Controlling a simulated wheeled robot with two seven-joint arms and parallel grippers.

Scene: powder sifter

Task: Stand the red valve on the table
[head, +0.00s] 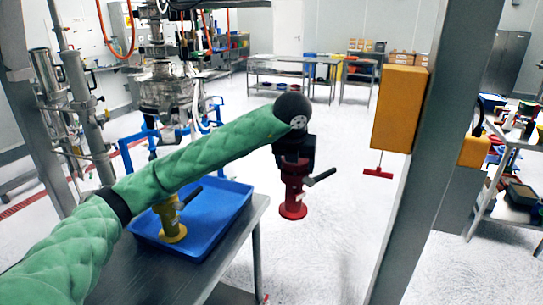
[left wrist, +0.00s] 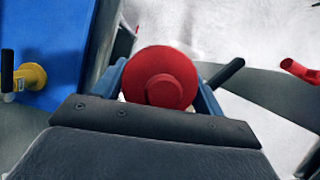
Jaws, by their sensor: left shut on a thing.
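The red valve (head: 293,192) hangs upright below my left gripper (head: 291,160), its round flange at the bottom and its dark lever pointing right. My left gripper is shut on it and holds it in the air, to the right of the table's edge. In the left wrist view the valve (left wrist: 160,80) sits between the two blue-grey fingers. The grey metal table (head: 215,280) stands at lower left, under my green-sleeved left arm. My right gripper is not in view.
A blue tray (head: 235,205) lies on the table with a yellow valve (head: 170,225) standing in it, partly behind my arm. A grey post (head: 425,150) with a yellow box (head: 399,108) stands to the right. White floor is open between table and post.

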